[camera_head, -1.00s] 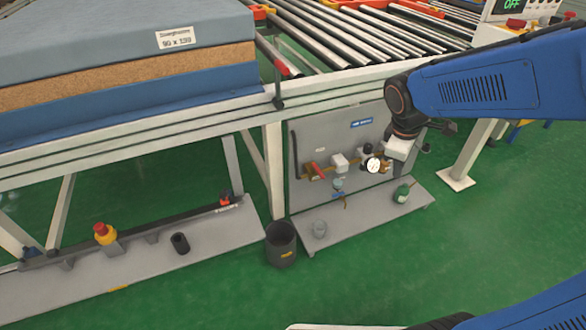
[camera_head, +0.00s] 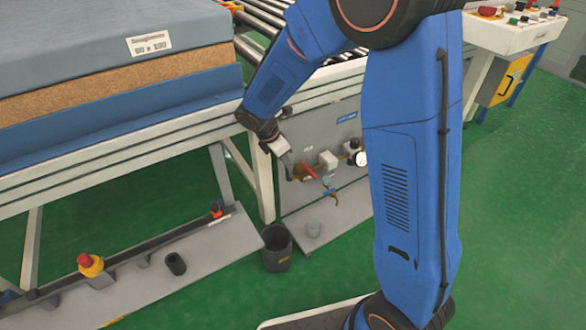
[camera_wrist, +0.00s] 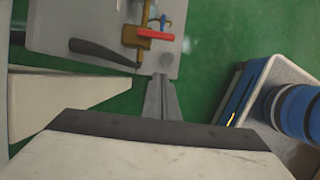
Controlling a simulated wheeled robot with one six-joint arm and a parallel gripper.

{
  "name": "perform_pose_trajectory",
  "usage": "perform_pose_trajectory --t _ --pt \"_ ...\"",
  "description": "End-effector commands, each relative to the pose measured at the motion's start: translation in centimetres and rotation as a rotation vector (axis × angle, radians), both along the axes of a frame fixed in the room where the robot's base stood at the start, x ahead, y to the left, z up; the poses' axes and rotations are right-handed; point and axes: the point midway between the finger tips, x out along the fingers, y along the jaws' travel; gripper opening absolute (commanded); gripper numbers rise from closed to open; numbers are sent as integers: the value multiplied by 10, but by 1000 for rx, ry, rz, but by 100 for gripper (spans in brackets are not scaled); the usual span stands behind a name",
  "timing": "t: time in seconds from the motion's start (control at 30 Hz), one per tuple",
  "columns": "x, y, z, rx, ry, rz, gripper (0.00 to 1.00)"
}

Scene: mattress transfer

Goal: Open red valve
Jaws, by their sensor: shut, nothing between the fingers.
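The red valve handle (camera_head: 309,171) sits on brass piping on the grey panel under the conveyor. In the wrist view the red handle (camera_wrist: 155,34) lies above my fingertips, across a brass fitting (camera_wrist: 136,38) with a blue part beyond it. My gripper (camera_head: 287,165) is close to the panel, just left of the handle in the head view. In the wrist view my gripper (camera_wrist: 164,78) has its fingers together, with nothing between them. A visible gap separates them from the handle.
A black pipe (camera_wrist: 104,52) runs left of the valve in the wrist view. A gauge (camera_head: 360,158) and a white box (camera_head: 328,159) are on the panel. A dark bin (camera_head: 277,248) stands on the green floor. A mattress (camera_head: 120,85) lies on the conveyor frame above.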

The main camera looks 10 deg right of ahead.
Motion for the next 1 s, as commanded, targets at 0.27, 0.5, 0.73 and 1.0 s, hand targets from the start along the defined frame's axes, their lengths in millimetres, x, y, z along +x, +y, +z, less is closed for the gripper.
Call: perform_pose_trajectory --t 0.27,0.5,0.73,1.0 --pt "4 -14 -34 -1 3 -2 0" --pt "8 -29 -74 0 3 -4 0" --pt "16 -52 -90 1 -1 -6 0" --pt "23 -71 -90 2 -2 -2 0"
